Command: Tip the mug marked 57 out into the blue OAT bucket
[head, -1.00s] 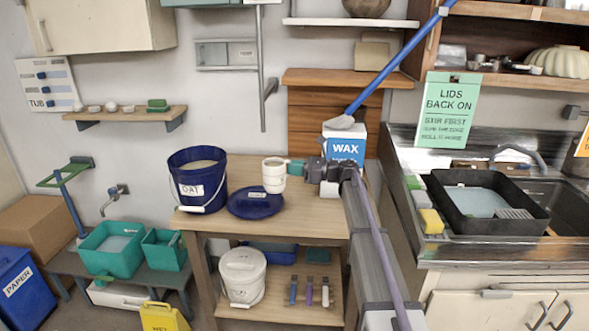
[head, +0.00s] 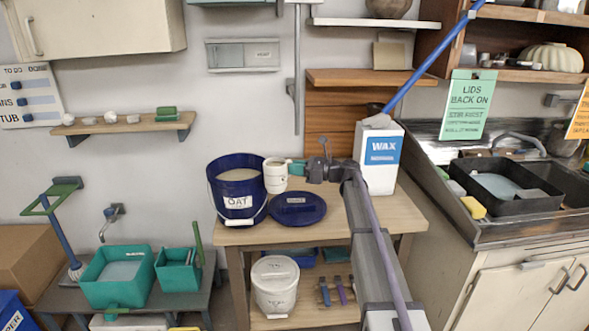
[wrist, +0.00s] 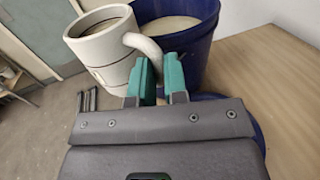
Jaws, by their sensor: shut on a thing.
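The white mug (head: 274,178) is upright beside the right rim of the blue OAT bucket (head: 237,205), near rim height. My gripper (head: 296,168) has its green fingers shut on the mug's handle, from the right. In the wrist view the mug (wrist: 104,60) shows its handle between the green fingers (wrist: 160,80), with pale contents inside its rim. No number can be read on it. The bucket, open and holding pale liquid, also shows behind the mug in the wrist view (wrist: 200,45). The blue lid (head: 298,209) lies on the table to the bucket's right.
The wooden table (head: 360,221) carries the bucket and lid. A white WAX container (head: 380,160) stands at its back right, behind my arm. A white lidded bucket (head: 275,290) is on the lower shelf. A wall shelf (head: 125,125) hangs at upper left.

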